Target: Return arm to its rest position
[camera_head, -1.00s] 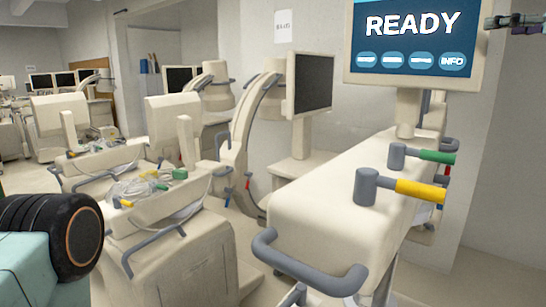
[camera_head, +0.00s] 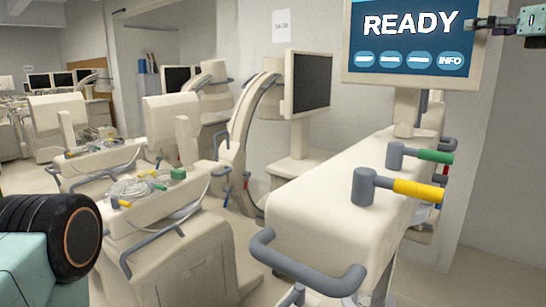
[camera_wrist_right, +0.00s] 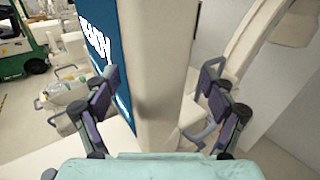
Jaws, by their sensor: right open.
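My right gripper (camera_head: 497,24) is at the top right of the head view, in front of the right edge of the READY screen (camera_head: 410,38). In the right wrist view its two fingers (camera_wrist_right: 162,95) stand wide apart with nothing between them. The side edge of the screen housing (camera_wrist_right: 160,60) shows beyond the gap. I cannot tell whether the fingers touch it. My left gripper is not in view; only a teal part of me with a black wheel-like joint shows at the lower left of the head view.
Another cart (camera_head: 150,225) with cables stands left. Floor shows at the lower right.

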